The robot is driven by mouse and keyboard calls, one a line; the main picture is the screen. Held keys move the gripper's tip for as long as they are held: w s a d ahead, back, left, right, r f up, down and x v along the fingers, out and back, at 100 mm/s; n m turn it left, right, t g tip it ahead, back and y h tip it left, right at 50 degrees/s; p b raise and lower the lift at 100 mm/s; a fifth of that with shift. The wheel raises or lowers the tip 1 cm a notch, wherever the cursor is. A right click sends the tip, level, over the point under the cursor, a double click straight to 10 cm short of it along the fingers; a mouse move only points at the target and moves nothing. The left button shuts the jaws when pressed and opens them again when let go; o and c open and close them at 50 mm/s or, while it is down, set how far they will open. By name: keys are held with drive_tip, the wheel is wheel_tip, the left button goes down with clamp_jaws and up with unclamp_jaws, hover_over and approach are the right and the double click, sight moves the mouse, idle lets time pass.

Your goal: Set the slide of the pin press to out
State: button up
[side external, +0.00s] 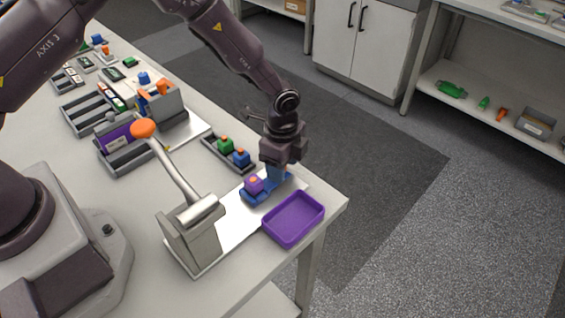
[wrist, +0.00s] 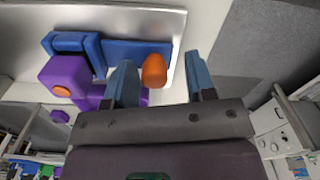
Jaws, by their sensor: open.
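The pin press (side external: 190,235) is a beige-grey body with a long lever ending in an orange knob (side external: 143,128). Its blue slide (side external: 252,197) lies on the pale base plate, to the right of the body, and carries a purple block (side external: 254,184) with an orange top. In the wrist view the blue slide (wrist: 138,52) has an upright orange peg (wrist: 154,70) at its end. My gripper (side external: 277,177) is low over that end. In the wrist view my gripper (wrist: 175,65) is open, with the peg between its fingers, nearer the left one. Contact cannot be told.
A purple tray (side external: 270,231) sits at the table corner beside the slide. A dark rack (side external: 213,152) with green and blue blocks stands behind. Several other holders and small parts fill the far table. The table edge is close to my gripper.

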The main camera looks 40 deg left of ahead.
sight(265, 179)
wheel_tip(265, 179, up, 13)
idle(0.4)
drive_tip(key=s+a+r+n+t, duration=0.2)
drive_tip(key=s+r+n, duration=0.3)
drive_tip(key=s, duration=0.3)
drive_tip(key=s+a+r+n+t, duration=0.1)
drive_tip(key=s+a+r+n, duration=0.4)
drive_tip(key=s+r, duration=0.3)
drive_tip(key=s+a+r+n+t, duration=0.2)
drive_tip(key=s+a+r+n, duration=0.2)
drive_tip(key=s+r, duration=0.3)
drive_tip(key=shift+s+n+t, duration=0.3)
drive_tip(key=shift+s+n, duration=0.2)
drive_tip(key=shift+s, duration=0.2)
